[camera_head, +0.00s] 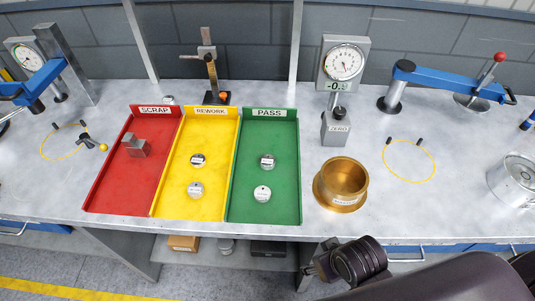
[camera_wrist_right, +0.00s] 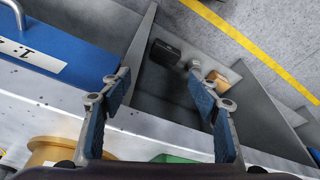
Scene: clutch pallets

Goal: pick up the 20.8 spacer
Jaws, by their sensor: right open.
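Small round metal spacers with white labels sit in the trays. Two are in the yellow REWORK tray, an upper spacer (camera_head: 198,160) and a lower spacer (camera_head: 195,189). Two are in the green PASS tray, an upper spacer (camera_head: 267,161) and a lower spacer (camera_head: 262,193). Their labels are too small to read, so I cannot tell which is the 20.8 spacer. My right gripper (camera_wrist_right: 158,78) is open and empty, at the bench's front edge, apart from the spacers. In the head view my right wrist shows below the brass bowl. My left gripper is out of view.
The brass bowl (camera_head: 341,186) stands right of the PASS tray (camera_head: 287,209). A dial gauge (camera_head: 343,64) with a ZERO block (camera_head: 335,129) stands behind. The red SCRAP tray (camera_head: 112,190) holds a metal block (camera_head: 134,145). Boxes lie on the shelf below.

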